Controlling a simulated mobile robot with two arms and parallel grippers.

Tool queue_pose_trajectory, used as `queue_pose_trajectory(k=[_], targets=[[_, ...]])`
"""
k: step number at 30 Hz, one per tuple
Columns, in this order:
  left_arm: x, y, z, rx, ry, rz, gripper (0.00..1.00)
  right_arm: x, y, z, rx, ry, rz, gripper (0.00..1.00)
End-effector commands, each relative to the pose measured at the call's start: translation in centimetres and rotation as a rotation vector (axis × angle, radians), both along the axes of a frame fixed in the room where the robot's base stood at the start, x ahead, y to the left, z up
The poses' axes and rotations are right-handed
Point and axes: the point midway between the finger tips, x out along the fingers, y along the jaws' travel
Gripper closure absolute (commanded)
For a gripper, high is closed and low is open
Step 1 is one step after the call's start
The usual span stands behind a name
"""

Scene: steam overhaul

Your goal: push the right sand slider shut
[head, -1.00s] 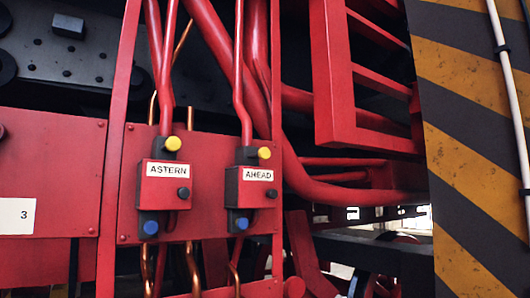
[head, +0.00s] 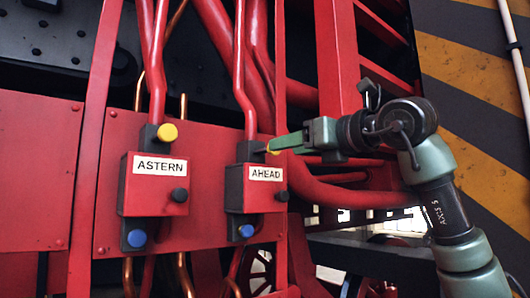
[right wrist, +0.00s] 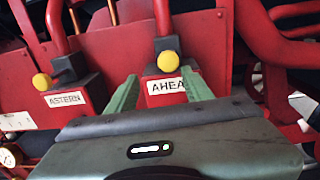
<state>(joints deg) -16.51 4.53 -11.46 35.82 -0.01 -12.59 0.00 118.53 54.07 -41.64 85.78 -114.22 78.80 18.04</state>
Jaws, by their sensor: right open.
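Two red boxes with dark ends hang on a red panel. The right one is the AHEAD box (head: 256,190), also in the right wrist view (right wrist: 172,90); the left one is the ASTERN box (head: 154,185). The AHEAD box has a yellow knob (right wrist: 166,60) at its top, a black knob (head: 282,196) at its right and a blue knob (head: 246,231) below. My right gripper (head: 277,146) is open at the AHEAD yellow knob, its fingers hiding most of it in the head view. In the wrist view the knob shows between the fingers; contact is unclear. My left gripper is not in view.
Red pipes (head: 239,60) run above and behind the boxes. A red frame (head: 338,60) stands to the right, close above my right gripper. A striped yellow and grey surface (head: 470,90) with a white pipe is at the far right.

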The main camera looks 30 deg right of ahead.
Motion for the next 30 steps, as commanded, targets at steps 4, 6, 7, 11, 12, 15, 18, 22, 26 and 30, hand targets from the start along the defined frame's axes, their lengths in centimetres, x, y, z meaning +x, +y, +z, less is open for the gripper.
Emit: queue_pose_trajectory(k=[4,6,7,11,12,15,18,22,26,30], targets=[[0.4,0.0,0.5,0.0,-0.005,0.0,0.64,-0.2,-1.6,0.7,0.007,0.007,-0.047,0.49],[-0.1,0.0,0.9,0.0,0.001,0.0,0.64,0.7,-1.5,0.7,0.006,0.008,-0.047,0.49],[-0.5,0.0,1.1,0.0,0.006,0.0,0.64,1.2,-1.4,0.7,0.006,0.009,-0.046,0.49],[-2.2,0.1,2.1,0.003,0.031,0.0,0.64,3.4,-1.2,0.8,0.006,0.008,-0.045,0.49],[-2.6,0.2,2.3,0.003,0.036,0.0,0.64,4.1,-1.1,0.7,0.006,0.01,-0.045,0.49],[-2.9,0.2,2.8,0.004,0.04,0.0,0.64,5.4,-1.0,0.7,0.006,0.008,-0.043,0.49],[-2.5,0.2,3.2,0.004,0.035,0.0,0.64,6.4,-0.9,0.6,0.005,0.006,-0.042,0.49],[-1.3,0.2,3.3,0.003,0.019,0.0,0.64,6.8,-0.8,0.5,0.005,0.004,-0.042,0.49],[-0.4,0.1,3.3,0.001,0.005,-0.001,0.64,6.9,-0.8,0.5,0.005,0.004,-0.042,0.49],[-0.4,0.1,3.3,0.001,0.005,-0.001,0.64,6.9,-0.8,0.4,0.005,0.004,-0.042,0.63]])
